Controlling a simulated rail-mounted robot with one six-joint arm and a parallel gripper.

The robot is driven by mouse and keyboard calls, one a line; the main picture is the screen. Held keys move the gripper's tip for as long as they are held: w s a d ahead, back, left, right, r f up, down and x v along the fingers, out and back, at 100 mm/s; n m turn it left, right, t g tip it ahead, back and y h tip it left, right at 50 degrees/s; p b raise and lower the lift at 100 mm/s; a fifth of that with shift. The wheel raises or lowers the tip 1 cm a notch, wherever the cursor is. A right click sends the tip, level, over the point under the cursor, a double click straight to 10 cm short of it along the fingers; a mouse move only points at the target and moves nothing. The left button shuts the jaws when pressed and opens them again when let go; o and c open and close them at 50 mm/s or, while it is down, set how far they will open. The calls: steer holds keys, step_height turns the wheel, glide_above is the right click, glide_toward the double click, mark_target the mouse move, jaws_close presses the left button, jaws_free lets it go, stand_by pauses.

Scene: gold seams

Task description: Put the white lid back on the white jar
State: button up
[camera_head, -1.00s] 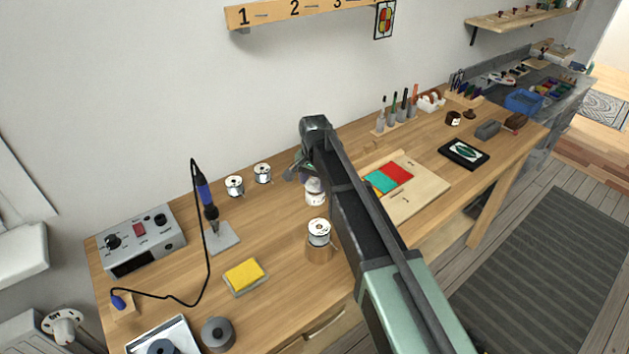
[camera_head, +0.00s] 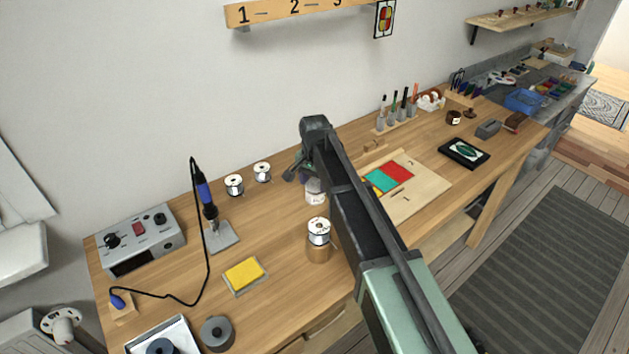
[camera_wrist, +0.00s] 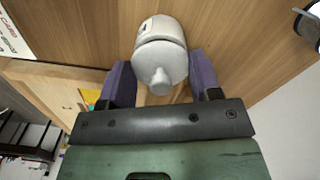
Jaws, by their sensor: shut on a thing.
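The white lid (camera_wrist: 160,66), with a round knob, is between the two purple fingers of my gripper (camera_wrist: 162,80) in the wrist view. My gripper is shut on it. The white jar (camera_wrist: 160,28) shows just beyond the lid, in line with it, with a thin dark line between them. I cannot tell whether the lid is fully seated. In the head view, the jar (camera_head: 315,197) stands upright on the bench, its top hidden behind my gripper (camera_head: 312,184) and arm.
Two more spools (camera_head: 234,185) stand at the back left. A board with coloured tiles (camera_head: 410,197) lies to the right. A yellow sponge (camera_head: 244,274) lies front left, with bare bench around it.

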steer(key=shift+f+b, duration=0.5)
steer(key=shift+f, duration=0.1)
stand_by(0.5)
steer(key=o, duration=1.2)
steer(key=shift+r, duration=0.15)
step_height(320, 180, up, 7)
steer(key=p, duration=0.7)
